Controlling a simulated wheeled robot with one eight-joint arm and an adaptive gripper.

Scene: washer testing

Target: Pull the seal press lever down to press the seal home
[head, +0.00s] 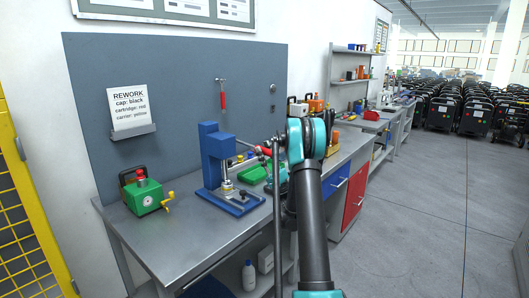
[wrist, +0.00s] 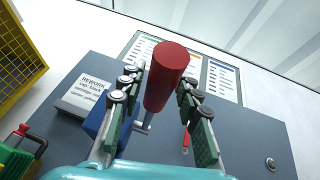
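The blue seal press (head: 212,165) stands on the grey bench, with small parts on its base plate (head: 238,206) under the ram. Its lever reaches right to a red handle (head: 263,150), partly covered by my arm. In the wrist view the red handle (wrist: 168,75) is large, with the grey lever rod (wrist: 146,122) behind it and part of the blue press (wrist: 103,125) to the left. My gripper (wrist: 160,82) is open, with one finger on each side of the handle; I see no clear grip. In the head view my arm hides most of the gripper.
A green unit (head: 145,196) with a yellow crank stands left of the press. A green tray (head: 252,174) lies behind it. A red-handled tool (head: 222,100) hangs on the wall panel. A yellow mesh fence (head: 25,215) is at the far left.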

